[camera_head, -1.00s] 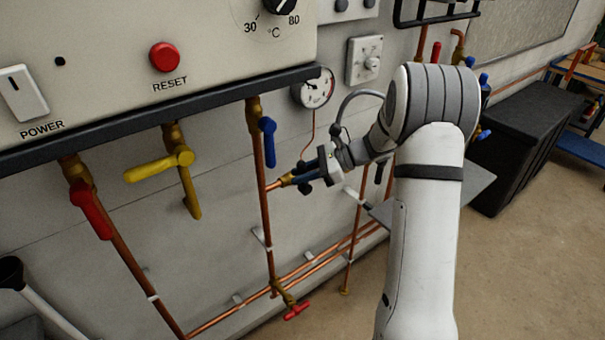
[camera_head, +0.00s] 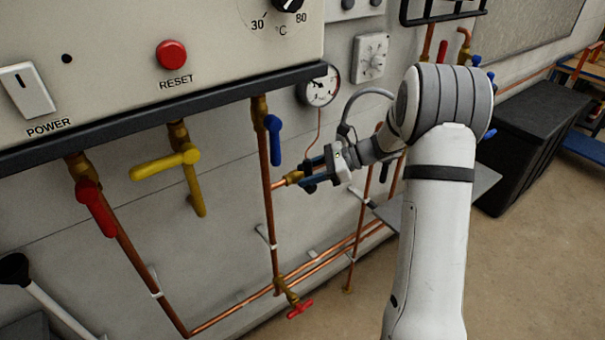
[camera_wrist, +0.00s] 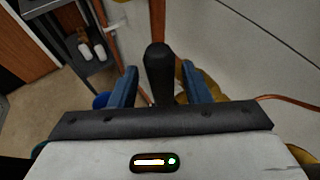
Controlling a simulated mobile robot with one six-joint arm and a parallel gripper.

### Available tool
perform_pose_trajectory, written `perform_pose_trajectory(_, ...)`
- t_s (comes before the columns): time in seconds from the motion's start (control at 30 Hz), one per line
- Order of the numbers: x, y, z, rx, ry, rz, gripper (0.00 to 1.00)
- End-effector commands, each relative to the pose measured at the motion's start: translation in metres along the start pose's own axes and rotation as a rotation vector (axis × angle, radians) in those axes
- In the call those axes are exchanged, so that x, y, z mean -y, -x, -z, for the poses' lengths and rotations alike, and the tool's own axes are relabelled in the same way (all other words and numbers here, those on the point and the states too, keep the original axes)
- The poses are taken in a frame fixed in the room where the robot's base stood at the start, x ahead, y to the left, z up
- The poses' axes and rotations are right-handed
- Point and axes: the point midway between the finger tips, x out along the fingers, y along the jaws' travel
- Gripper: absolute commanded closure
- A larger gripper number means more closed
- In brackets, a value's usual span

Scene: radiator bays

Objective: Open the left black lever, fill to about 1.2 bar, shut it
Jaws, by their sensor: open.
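My gripper (camera_head: 308,173) is open beside the brass fitting (camera_head: 292,179) on the branch of the left copper pipe. In the wrist view a black lever (camera_wrist: 158,72) stands between the two blue fingers of my gripper (camera_wrist: 159,82), with a gap on each side. Brass shows behind the right finger. In the head view my gripper largely covers this lever. A second black lever (camera_head: 386,171) hangs on a pipe further right. The round white pressure gauge (camera_head: 322,87) is above my gripper; its reading is too small to tell.
A blue lever (camera_head: 273,138) hangs close to the left of my gripper. Yellow (camera_head: 165,164) and red (camera_head: 95,207) levers are further left, under the boiler panel (camera_head: 130,60). A small red tap (camera_head: 299,309) is low down. A grey shelf (camera_head: 480,187) lies behind my arm.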

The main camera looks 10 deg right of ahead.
Motion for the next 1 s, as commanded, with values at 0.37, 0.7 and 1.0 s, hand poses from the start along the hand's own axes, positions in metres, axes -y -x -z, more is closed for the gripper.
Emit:
perform_pose_trajectory(0.37, -0.001, 0.051, 0.002, -0.001, 0.001, 0.004, 0.57)
perform_pose_trajectory(0.7, -0.002, 0.078, 0.000, 0.000, 0.000, 0.000, 0.57)
perform_pose_trajectory(1.0, -0.005, 0.077, -0.002, -0.012, 0.012, -0.006, 0.67)
